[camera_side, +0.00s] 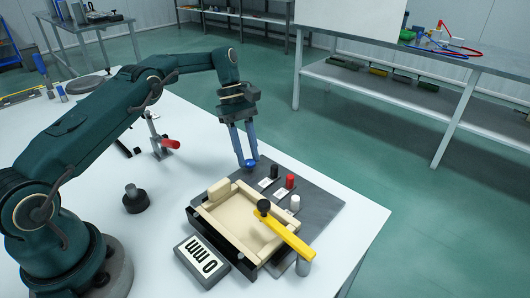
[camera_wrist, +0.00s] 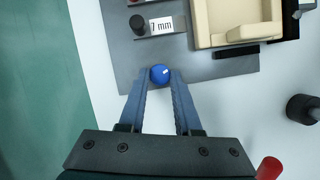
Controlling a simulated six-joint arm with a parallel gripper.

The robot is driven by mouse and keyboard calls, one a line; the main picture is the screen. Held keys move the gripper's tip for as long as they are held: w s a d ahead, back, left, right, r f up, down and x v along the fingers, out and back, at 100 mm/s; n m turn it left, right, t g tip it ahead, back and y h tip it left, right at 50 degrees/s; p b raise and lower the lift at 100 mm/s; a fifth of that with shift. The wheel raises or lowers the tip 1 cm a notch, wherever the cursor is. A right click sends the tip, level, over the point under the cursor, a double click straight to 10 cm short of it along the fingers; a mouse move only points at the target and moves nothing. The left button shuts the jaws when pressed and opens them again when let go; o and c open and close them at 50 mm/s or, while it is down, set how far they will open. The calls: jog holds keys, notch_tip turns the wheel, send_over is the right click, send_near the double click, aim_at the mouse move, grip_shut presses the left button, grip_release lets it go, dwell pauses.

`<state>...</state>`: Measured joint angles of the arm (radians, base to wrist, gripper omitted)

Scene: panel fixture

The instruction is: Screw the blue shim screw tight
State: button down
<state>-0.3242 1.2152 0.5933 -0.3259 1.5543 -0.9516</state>
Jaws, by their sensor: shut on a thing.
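The blue shim screw (camera_side: 250,163) stands at the back left edge of the dark grey panel plate (camera_side: 322,200). My gripper (camera_side: 245,160) points down at it from above with its two blue fingers. In the wrist view the round head of the blue shim screw (camera_wrist: 160,74) sits between the fingertips of my gripper (camera_wrist: 160,80), which are shut on it. A pale mark shows on the head. The screw's shaft and its seat are hidden, so I cannot tell how deep it sits.
Next to it on the plate stand a black screw (camera_side: 274,171), a red screw (camera_side: 290,181) and a white screw (camera_side: 295,203). A beige tray-like part (camera_side: 222,217) with a yellow bar clamp (camera_side: 285,232) lies in front. A red-handled clamp (camera_side: 170,144) stands to the left.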

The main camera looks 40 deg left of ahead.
dwell(0.6)
jog(key=c, duration=0.6)
grip_release()
jog(key=shift+n, duration=0.3)
